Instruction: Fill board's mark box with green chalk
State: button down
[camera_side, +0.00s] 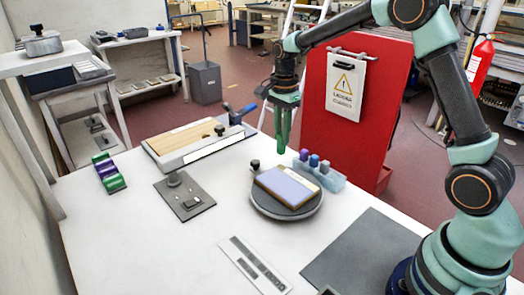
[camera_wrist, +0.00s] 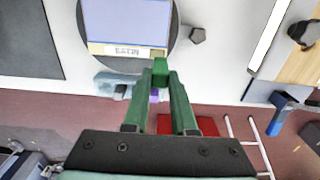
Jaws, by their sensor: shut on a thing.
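The board (camera_side: 286,187) has a lavender face and a tan edge and lies on a dark round turntable (camera_side: 262,213). In the wrist view the board (camera_wrist: 125,18) shows a lettered tan strip along its near edge, with a small olive patch, perhaps the mark box (camera_wrist: 157,53), at that strip's right end. My gripper (camera_side: 283,149) is above and behind the board, near the chalk holder. In the wrist view my gripper (camera_wrist: 160,75) is shut on a small green piece, apparently the green chalk (camera_wrist: 160,68). In the side view, chalk and green fingers blend together.
A pale blue holder (camera_side: 332,181) with purple, blue and grey pieces stands beside the turntable. A wooden-topped fixture with a blue handle (camera_side: 190,138), a grey plate (camera_side: 183,208) and green and purple blocks (camera_side: 108,172) stand left. A red panel (camera_side: 350,120) rises behind.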

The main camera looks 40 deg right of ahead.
aim_at(281, 146)
notch_tip(281, 146, down, 4)
jog(key=shift+f, duration=0.1)
jog(key=shift+s+f, duration=0.2)
jog(key=shift+s, duration=0.6)
jog(key=shift+w, duration=0.85)
jog(key=shift+s, duration=0.8)
jog(key=shift+w+f, duration=0.1)
jog(key=shift+w, duration=0.45)
jog(key=shift+s, duration=0.4)
jog(key=shift+w, duration=0.55)
jog(key=shift+s, duration=0.7)
notch_tip(281, 146, up, 8)
